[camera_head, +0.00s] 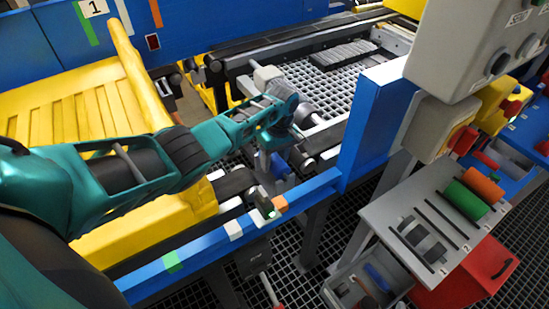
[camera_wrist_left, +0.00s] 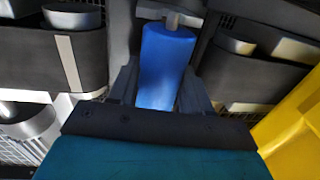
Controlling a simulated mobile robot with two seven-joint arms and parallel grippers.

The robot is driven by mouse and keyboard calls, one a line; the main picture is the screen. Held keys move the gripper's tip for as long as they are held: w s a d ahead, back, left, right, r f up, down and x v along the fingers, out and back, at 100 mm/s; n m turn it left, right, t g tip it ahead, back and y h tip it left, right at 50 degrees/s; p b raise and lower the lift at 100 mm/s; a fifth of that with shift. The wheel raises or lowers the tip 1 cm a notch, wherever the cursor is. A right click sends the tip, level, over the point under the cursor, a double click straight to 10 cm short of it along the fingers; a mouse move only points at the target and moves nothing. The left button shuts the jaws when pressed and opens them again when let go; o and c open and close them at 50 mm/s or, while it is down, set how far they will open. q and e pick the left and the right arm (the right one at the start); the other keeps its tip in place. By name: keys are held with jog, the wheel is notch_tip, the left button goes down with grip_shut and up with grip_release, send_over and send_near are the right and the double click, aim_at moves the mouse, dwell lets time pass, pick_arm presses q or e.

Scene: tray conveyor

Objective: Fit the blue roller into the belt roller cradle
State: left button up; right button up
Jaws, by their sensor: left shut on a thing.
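My left gripper (camera_wrist_left: 160,90) is shut on the blue roller (camera_wrist_left: 165,62), which lies between its fingers in the left wrist view. The roller's far end is close to a grey bracket (camera_wrist_left: 170,18); I cannot tell whether they touch. In the head view my left wrist hangs over the gap between conveyor sections, and a bit of the blue roller (camera_head: 281,166) shows below it. The cradle is largely hidden by my arm and gripper, so the roller's seating cannot be told. My right gripper is not in view.
Dark belt ends (camera_wrist_left: 75,45) lie on both sides of the roller. A blue rail (camera_head: 215,243) runs along the front. At right, a grey rack (camera_head: 385,207) holds green (camera_head: 465,201), orange (camera_head: 482,185) and dark rollers above a grey bin (camera_head: 345,292) and a red box (camera_head: 485,275).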

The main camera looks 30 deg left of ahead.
pick_arm(q)
jog(key=shift+f+b, duration=1)
jog(key=shift+f, duration=0.35)
jog(key=o, duration=1.4)
jog(key=r+p, duration=0.1)
jog(key=r, duration=0.2)
jog(key=r+p, duration=0.1)
jog(key=r, duration=0.3)
jog(key=w+r+p, duration=0.1)
jog(key=r, duration=0.3)
jog(key=shift+d+r, duration=0.25)
jog(key=shift+d, duration=0.1)
jog(key=shift+w+r, duration=0.1)
jog(key=shift+r, duration=0.6)
jog(key=shift+d, duration=0.1)
